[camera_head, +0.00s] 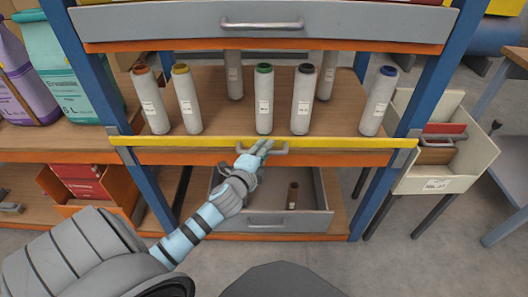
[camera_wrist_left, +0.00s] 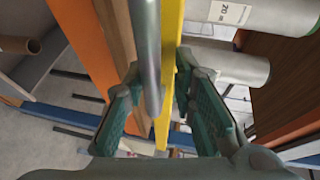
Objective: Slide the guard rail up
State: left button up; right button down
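The guard rail (camera_head: 190,142) is a yellow bar across the front edge of the middle shelf, level, with grey end brackets at the blue posts. A grey handle (camera_head: 280,150) sits at its middle. My left gripper (camera_head: 258,147) is at the handle and hides part of it. In the left wrist view, my left gripper (camera_wrist_left: 158,108) is open, with its fingers apart on either side of the grey handle (camera_wrist_left: 148,50) and the yellow rail (camera_wrist_left: 171,40). I cannot tell whether a finger touches them. My right gripper is not in view.
Several grey cylinders with coloured caps, such as the green-capped one (camera_head: 264,105), stand on the shelf behind the rail. A grey drawer (camera_head: 290,222) stands open below. Another drawer (camera_head: 190,22) is above. A cream bin (camera_head: 440,186) hangs at the right.

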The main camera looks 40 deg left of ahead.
pick_arm(q)
jog(key=shift+s+f, duration=0.1)
dwell(0.3)
jog(key=v, duration=1.2)
jog(key=shift+d, duration=0.15)
